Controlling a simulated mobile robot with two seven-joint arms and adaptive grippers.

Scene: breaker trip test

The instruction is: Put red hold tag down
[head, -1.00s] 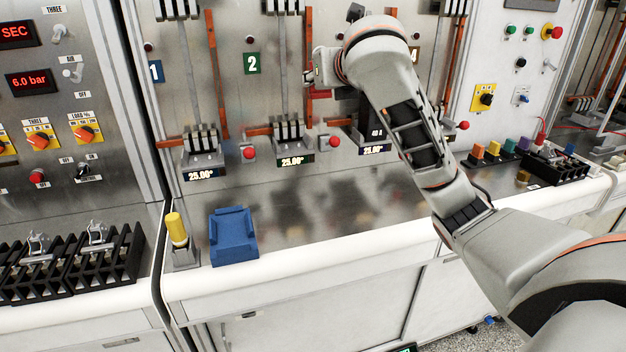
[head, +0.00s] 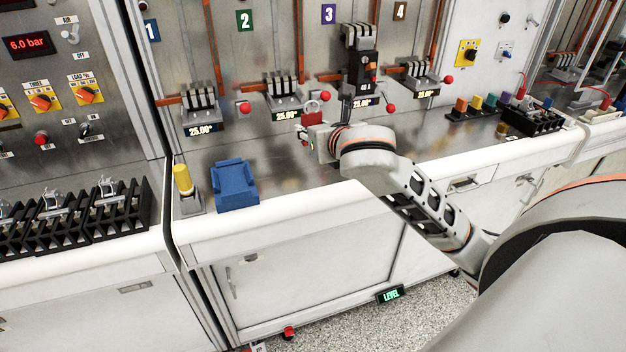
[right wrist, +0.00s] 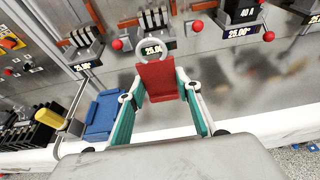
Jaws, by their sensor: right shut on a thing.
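The red hold tag (head: 312,119) has a red body and a pale ring at its top. My right gripper (head: 309,130) is shut on it and holds it above the metal bench top, in front of the panel and right of the blue holder. In the right wrist view the tag (right wrist: 157,80) sits between the two green-padded fingers of the right gripper (right wrist: 160,98), ring pointing away from the wrist. Whether its lower edge touches anything is hard to tell. My left gripper is not in view.
A blue holder (head: 235,186) and a yellow-handled tool (head: 183,182) stand at the bench's front left. Breakers with red knobs line the panel behind. Coloured blocks (head: 477,104) and a black rack (head: 532,118) are at right. The bench (head: 270,150) between is clear.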

